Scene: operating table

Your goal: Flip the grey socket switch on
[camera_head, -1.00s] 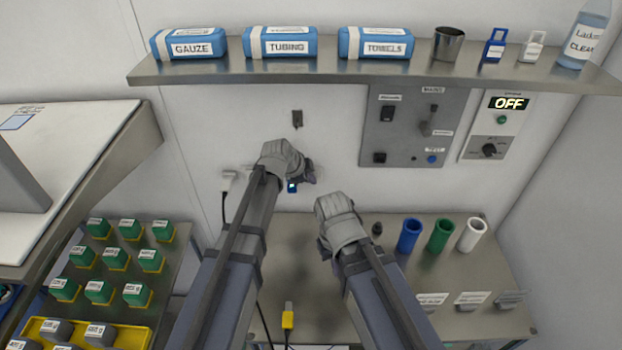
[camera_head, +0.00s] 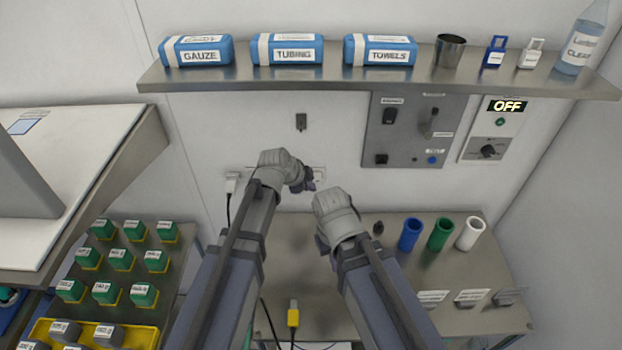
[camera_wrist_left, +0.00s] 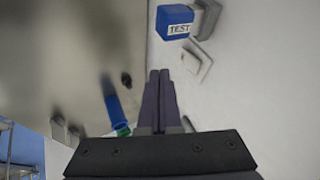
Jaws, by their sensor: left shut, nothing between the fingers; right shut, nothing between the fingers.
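My left gripper (camera_head: 306,181) is at the back wall in the head view, shut and empty, and covers part of the socket row. In the left wrist view its fingers (camera_wrist_left: 160,74) are together. Beyond them, a blue block marked TEST (camera_wrist_left: 175,22) sits at the wall beside a grey fitting (camera_wrist_left: 209,18). A pale socket plate (camera_wrist_left: 197,62) is on the wall to the right of the fingertips, apparently apart from them. I cannot tell which fitting is the grey socket switch or its position. My right gripper (camera_head: 322,246) is shut and empty above the bench.
A white plug (camera_head: 231,183) with a dark cable is on the wall left of my left gripper. A small dark fitting (camera_head: 301,121) is above it. A grey control panel (camera_head: 410,140) and an OFF display (camera_head: 507,106) are to the right. A shelf (camera_head: 400,84) overhangs.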

